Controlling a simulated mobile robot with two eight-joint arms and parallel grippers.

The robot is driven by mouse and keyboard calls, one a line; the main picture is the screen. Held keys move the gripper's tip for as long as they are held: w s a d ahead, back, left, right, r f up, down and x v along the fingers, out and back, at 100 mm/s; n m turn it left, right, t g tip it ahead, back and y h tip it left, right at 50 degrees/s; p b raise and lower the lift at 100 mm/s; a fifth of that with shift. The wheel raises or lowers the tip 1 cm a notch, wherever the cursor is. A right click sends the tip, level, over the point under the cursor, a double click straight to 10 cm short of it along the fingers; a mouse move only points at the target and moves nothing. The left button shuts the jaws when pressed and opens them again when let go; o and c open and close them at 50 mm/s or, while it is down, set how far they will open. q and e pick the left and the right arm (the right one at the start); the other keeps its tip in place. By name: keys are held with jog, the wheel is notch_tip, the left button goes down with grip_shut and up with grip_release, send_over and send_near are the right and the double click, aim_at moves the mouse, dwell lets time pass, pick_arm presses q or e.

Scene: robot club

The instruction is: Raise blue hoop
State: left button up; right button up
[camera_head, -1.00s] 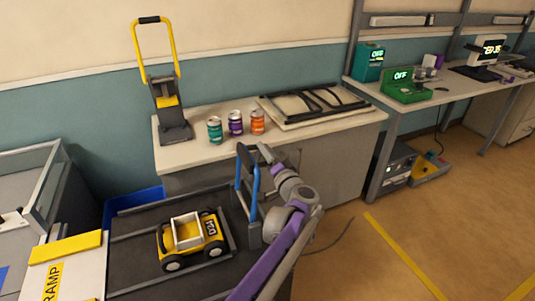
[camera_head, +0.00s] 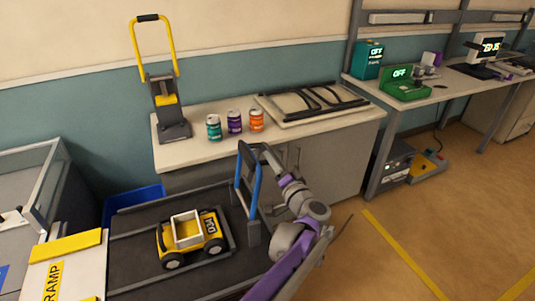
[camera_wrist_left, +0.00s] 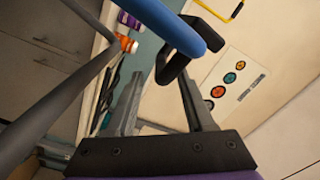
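The blue hoop (camera_head: 255,190) stands upright at the right side of the dark cart deck (camera_head: 135,243). It has blue side bars and a black grip across its top. My left gripper (camera_head: 266,153) is close to the top of the hoop, on its right. In the left wrist view the hoop's blue bar (camera_wrist_left: 160,22) and black grip lie just ahead of my left gripper (camera_wrist_left: 160,88). Its two fingers are spread apart, and I see no clear grasp. Whether a finger touches the grip cannot be told. My right gripper is not in view.
A yellow toy vehicle (camera_head: 187,232) sits on the deck beside the hoop. Behind is a counter (camera_head: 200,152) with several cans, a folded black frame (camera_head: 315,100) and a yellow-handled hoop (camera_head: 170,110). A ramp board (camera_head: 60,270) is at left.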

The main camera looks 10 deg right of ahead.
pick_arm(q)
jog(key=v, duration=0.5)
dwell(0.4)
